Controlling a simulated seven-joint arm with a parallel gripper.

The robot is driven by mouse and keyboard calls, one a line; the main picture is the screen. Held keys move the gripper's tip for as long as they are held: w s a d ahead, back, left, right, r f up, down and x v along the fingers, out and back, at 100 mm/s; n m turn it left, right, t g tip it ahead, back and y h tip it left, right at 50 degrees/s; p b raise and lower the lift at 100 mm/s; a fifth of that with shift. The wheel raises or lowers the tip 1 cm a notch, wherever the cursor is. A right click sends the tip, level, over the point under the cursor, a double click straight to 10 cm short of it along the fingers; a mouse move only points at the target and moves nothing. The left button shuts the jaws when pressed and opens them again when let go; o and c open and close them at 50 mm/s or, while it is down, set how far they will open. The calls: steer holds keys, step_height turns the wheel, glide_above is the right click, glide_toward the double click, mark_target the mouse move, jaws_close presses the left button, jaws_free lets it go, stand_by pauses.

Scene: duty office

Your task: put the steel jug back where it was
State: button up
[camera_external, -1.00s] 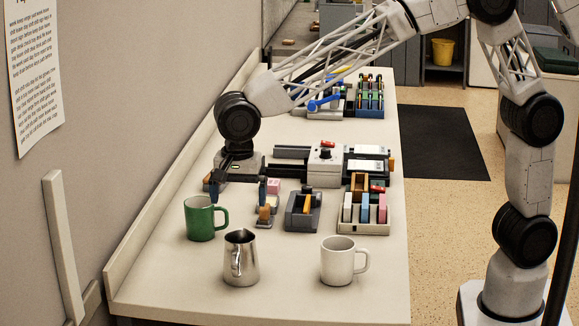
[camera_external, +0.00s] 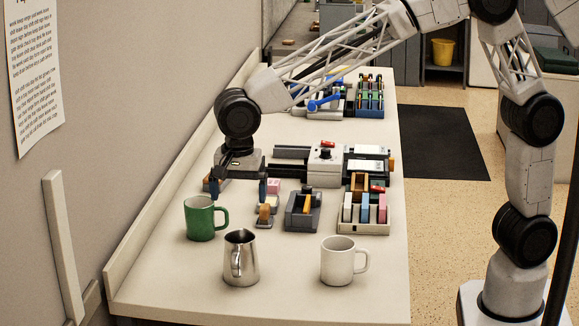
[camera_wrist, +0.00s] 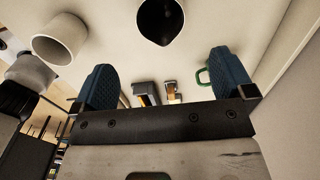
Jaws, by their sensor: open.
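The steel jug (camera_external: 241,260) stands upright at the near end of the counter, between the green mug and the white mug. It shows at the top of the wrist view (camera_wrist: 160,20), seen from above, with a dark inside. My gripper (camera_external: 238,192) is open and empty. It hangs above the counter behind the jug, close to the green mug, and does not touch the jug. Both blue fingertips show wide apart in the wrist view (camera_wrist: 168,82).
A green mug (camera_external: 200,219) stands left of the jug and a white mug (camera_external: 338,262) stands right. Behind them are a tape dispenser (camera_external: 303,211), stamps (camera_external: 266,214) and a tray (camera_external: 363,226) with coloured blocks. The counter's near right part is clear.

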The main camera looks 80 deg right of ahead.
steer(key=s+d+r+n+t, duration=0.1)
steer(key=s+d+r+n, duration=0.25)
steer(key=s+d, duration=0.55)
steer(key=s+d+r+n, duration=0.3)
steer(key=s+d+n, duration=0.3)
steer(key=s, duration=0.5)
steer(key=s+d+f+n, duration=0.1)
steer(key=s+d+n, duration=0.1)
steer(key=s, duration=0.5)
steer(key=s+d+f+n+t, duration=0.1)
steer(key=s+d+f+n, duration=0.1)
steer(key=s, duration=0.6)
steer(key=s+d+f+n, duration=0.1)
steer(key=s+d+n, duration=0.3)
steer(key=s, duration=0.3)
steer(key=shift+s+d+f+t, duration=0.3)
steer(key=shift+d+f, duration=0.1)
steer(key=shift+d, duration=0.3)
